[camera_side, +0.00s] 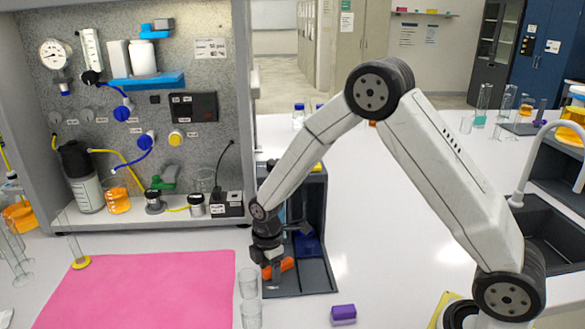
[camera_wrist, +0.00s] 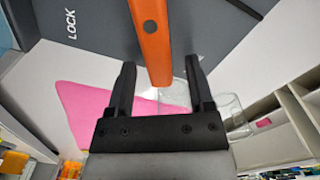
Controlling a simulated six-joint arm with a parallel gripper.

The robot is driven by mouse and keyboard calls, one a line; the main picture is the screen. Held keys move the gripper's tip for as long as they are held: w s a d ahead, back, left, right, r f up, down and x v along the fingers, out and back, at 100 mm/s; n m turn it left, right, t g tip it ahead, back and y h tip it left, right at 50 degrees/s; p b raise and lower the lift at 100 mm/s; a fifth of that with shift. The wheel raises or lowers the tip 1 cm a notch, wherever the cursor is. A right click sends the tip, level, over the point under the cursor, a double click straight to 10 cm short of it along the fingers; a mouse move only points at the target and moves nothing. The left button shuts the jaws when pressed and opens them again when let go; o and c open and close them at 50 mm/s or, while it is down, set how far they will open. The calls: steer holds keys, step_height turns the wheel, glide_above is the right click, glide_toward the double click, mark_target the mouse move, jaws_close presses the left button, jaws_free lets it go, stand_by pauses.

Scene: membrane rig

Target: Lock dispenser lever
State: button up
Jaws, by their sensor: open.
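The orange lever (camera_side: 284,266) is at the low front of the dark grey dispenser (camera_side: 318,215). My gripper (camera_side: 267,268) is down at the lever and partly covers it in the side view. In the wrist view the lever (camera_wrist: 152,38) runs down from the top edge, and its end shows between the two black fingers of my gripper (camera_wrist: 158,72). The fingers are apart, with a gap on both sides of the lever. The word LOCK (camera_wrist: 70,25) stands on the grey dispenser face, left of the lever. Whether a finger touches the lever cannot be told.
Clear glass beakers (camera_side: 249,283) stand close to the left of the dispenser, by a pink mat (camera_side: 150,290). A purple block (camera_side: 343,313) lies in front. The rig panel (camera_side: 140,60) rises behind left.

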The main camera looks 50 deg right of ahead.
jaws_close()
steer(key=shift+w+m, duration=0.15)
steer(key=shift+m, duration=0.15)
steer(key=shift+w+d+m, duration=0.2)
steer(key=shift+w+m, duration=0.2)
steer(key=shift+m, duration=0.7)
steer(key=m, duration=0.1)
steer(key=w+d+m, duration=0.1)
steer(key=m, duration=0.3)
steer(key=d+m, duration=0.1)
steer(key=m, duration=0.1)
steer(key=w+d+m, duration=0.1)
steer(key=m, duration=0.1)
steer(key=shift+w, duration=0.1)
jaws_free()
